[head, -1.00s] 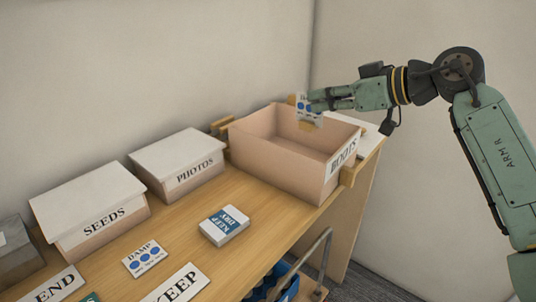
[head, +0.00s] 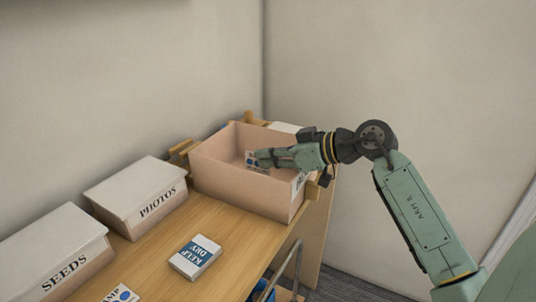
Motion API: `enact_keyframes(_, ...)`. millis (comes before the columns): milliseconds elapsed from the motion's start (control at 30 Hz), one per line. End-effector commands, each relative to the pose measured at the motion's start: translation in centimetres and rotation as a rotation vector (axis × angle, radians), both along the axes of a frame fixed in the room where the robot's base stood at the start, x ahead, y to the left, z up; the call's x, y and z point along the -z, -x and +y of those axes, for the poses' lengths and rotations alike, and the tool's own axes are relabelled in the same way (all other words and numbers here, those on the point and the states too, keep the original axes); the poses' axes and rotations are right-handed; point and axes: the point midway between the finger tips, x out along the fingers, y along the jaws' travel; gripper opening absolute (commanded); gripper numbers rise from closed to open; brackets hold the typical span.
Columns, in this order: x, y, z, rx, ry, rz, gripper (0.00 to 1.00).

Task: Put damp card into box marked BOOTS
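The open pinkish-tan box marked BOOTS (head: 235,186) stands at the far end of the wooden bench, its label now mostly hidden by my arm. My gripper (head: 262,159) reaches over its right side into the opening. It is shut on the damp card (head: 251,160), a small white card with blue dots, at its fingertips. The card is upright and within the box's opening. I cannot tell whether it touches the floor of the box. Another card with blue dots (head: 122,294) lies on the bench at the bottom edge.
Lidded boxes marked PHOTOS (head: 140,196) and SEEDS (head: 55,258) stand along the wall to the left. A blue and white packet of cards (head: 195,256) lies on the bench (head: 226,238) in front. A metal rail (head: 290,268) stands by the bench's front edge.

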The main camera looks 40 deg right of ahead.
Motion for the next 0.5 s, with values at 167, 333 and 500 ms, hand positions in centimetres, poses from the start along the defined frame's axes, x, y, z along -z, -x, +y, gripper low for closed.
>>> enact_keyframes(167, 0.20, -0.01, 0.04, 0.000, 0.001, 0.000, 0.00)
enact_keyframes(333, 0.55, 0.00, 0.03, 0.000, 0.001, 0.000, 0.00)
enact_keyframes(500, 1.05, 0.01, 0.03, 0.000, 0.001, 0.000, 0.00)
